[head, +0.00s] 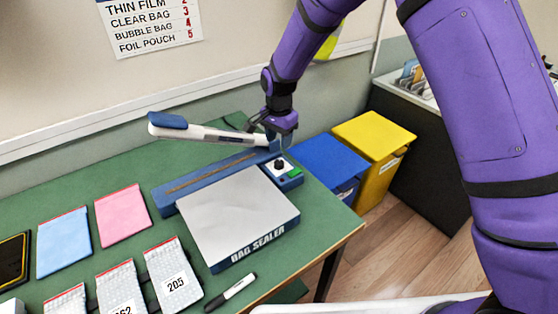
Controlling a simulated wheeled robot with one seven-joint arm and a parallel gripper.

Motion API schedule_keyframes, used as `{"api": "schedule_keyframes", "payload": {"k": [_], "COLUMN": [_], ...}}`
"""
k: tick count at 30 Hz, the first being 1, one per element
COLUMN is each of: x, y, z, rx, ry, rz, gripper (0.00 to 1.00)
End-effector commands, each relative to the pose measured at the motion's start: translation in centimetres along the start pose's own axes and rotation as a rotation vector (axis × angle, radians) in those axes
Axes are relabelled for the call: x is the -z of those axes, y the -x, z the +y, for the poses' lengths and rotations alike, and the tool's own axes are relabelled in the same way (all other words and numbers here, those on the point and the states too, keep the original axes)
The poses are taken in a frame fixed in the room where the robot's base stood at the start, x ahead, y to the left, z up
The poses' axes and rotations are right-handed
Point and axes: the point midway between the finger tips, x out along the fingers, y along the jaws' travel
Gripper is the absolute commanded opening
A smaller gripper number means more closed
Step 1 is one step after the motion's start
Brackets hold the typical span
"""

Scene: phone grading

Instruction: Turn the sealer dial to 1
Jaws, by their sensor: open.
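The bag sealer (238,215) stands on the green table, with a grey top plate and a blue front marked BAG SEALER. Its white and blue lever arm (205,134) is raised above the sealing strip. The black dial (279,164) sits on a white panel at the sealer's right end, beside a green button (295,172). The dial's setting is too small to read. My gripper (280,146) points down just above the dial, and its fingers are open. I cannot tell whether the fingers touch or surround the dial.
Pink (123,214) and blue (63,242) pouches and several bubble bags, one labelled 205 (173,275), lie left. A marker (230,292) lies in front. Blue (328,166) and yellow (374,150) bins stand right of the table. A wall chart (153,24) lists bag types with numbers.

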Motion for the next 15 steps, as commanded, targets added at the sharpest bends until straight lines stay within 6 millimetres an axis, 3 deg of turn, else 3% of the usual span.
{"api": "schedule_keyframes", "payload": {"k": [9,15], "x": [0.0,0.0], "y": [-5.7,-8.0], "z": [0.1,0.1], "rx": [-0.002,-0.002], "ry": [0.0,0.0], "rz": [-0.002,-0.001], "gripper": [0.46,0.46]}}
